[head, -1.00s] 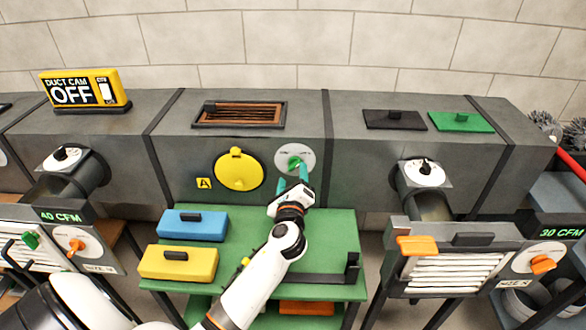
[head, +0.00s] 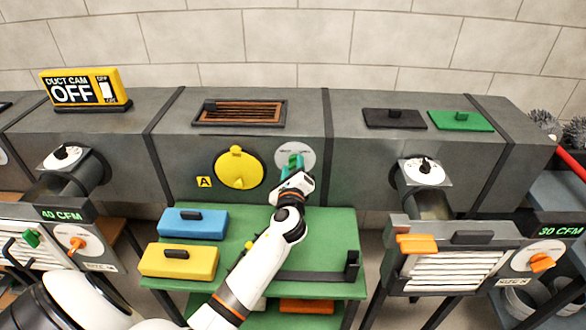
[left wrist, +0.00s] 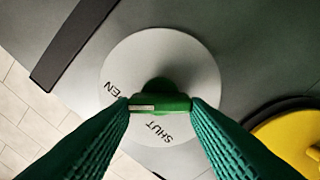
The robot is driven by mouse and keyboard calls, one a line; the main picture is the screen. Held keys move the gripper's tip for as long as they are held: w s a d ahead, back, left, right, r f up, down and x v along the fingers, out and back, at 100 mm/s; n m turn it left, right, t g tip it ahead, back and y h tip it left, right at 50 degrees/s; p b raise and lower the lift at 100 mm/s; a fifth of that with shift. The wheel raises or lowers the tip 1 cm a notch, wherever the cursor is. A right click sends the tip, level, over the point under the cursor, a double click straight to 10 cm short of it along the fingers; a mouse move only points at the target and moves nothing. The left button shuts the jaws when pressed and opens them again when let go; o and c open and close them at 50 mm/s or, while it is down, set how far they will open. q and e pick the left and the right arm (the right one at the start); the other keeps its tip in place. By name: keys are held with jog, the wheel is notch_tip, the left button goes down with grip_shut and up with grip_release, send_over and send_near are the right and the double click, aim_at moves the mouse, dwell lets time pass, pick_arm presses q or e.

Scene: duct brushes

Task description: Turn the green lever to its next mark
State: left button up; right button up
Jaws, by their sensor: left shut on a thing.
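The green lever (left wrist: 165,103) sits on a round pale dial (left wrist: 185,52) on the front of the grey duct. In the left wrist view the dial reads "SHUT" near the lever and partly hidden letters ending in "EN" at the left. My left gripper (left wrist: 160,104) is shut on the green lever, a green finger on each side. In the head view the left gripper (head: 291,166) covers the lever and part of the dial (head: 308,154). The lever's exact pointing direction is hard to tell. My right gripper is not in view.
A yellow round cover (head: 238,170) is left of the dial. Below is a green table (head: 320,232) with a blue box (head: 193,223) and a yellow box (head: 178,262). A brown-framed vent (head: 240,113) lies on top of the duct. The wall is behind.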

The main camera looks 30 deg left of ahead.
pick_arm(q)
jog(key=shift+f, duration=0.1)
jog(key=shift+n, duration=0.3)
jog(key=n+b, duration=0.1)
jog(key=n, duration=0.1)
jog(key=shift+f+n+b, duration=0.2)
jog(key=shift+n+b, duration=0.2)
jog(key=n+b, duration=0.2)
jog(key=n, duration=0.3)
jog(key=shift+f+n, duration=0.1)
jog(key=shift+n, duration=0.2)
jog(key=n+b, duration=0.1)
jog(key=n, duration=0.3)
jog(key=shift+b, duration=0.35)
jog(key=shift+f+n+b, duration=0.1)
jog(key=shift+n+b, duration=0.3)
jog(key=shift+n, duration=1.7)
